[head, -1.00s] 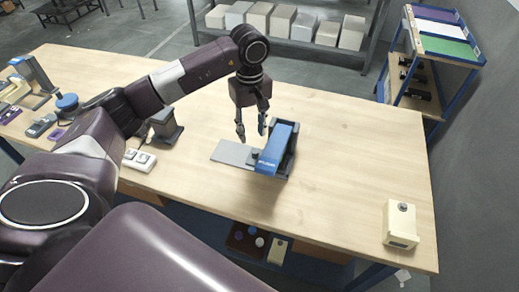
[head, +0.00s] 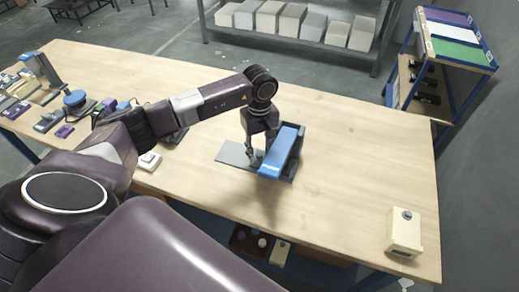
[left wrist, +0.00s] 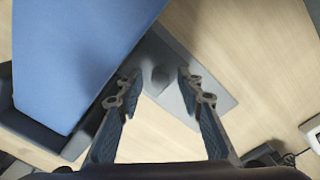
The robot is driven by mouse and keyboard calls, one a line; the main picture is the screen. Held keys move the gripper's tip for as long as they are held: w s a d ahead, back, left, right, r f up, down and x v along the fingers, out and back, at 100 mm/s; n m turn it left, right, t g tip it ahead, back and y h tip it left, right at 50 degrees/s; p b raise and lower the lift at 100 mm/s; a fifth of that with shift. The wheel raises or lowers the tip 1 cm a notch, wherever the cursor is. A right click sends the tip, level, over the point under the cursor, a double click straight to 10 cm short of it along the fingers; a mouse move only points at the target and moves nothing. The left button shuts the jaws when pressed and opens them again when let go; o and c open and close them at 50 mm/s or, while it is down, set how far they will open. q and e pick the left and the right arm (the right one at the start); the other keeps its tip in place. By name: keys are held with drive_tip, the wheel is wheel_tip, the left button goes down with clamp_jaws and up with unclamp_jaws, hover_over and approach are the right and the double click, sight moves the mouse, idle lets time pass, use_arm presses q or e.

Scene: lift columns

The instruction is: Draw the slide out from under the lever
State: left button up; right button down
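The blue lever (head: 278,152) sits on a dark stand (head: 294,157) near the middle of the table. It also fills the upper left of the left wrist view (left wrist: 75,60). The flat grey slide (head: 232,153) sticks out to the left from beneath the lever. My left gripper (head: 256,157) is low over the slide, close beside the lever. In the left wrist view its open fingers (left wrist: 157,78) stand on either side of the knob, with gaps visible. My right gripper is not in view.
A cream box with a knob (head: 404,231) stands at the table's right end. Several devices, including a blue round one (head: 75,99), crowd the left end. A white switch box (head: 149,161) is beside my left arm. The wooden table (head: 355,150) is clear right of the lever.

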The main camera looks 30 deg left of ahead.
use_arm(q)
drive_tip(key=shift+c, duration=0.3)
clamp_jaws()
drive_tip(key=shift+a, duration=0.3)
drive_tip(key=a+b, duration=0.1)
drive_tip(key=a, duration=0.2)
drive_tip(key=s+a+b, duration=0.1)
drive_tip(key=a+b, duration=0.1)
drive_tip(key=a, duration=0.1)
drive_tip(key=s+a+b, duration=0.1)
drive_tip(key=a+b, duration=0.1)
drive_tip(key=a, duration=0.2)
drive_tip(key=shift+s+f, duration=0.15)
drive_tip(key=shift+s, duration=0.1)
drive_tip(key=shift+a+b, duration=0.1)
drive_tip(key=shift+b, duration=0.2)
drive_tip(key=shift+r, duration=0.2)
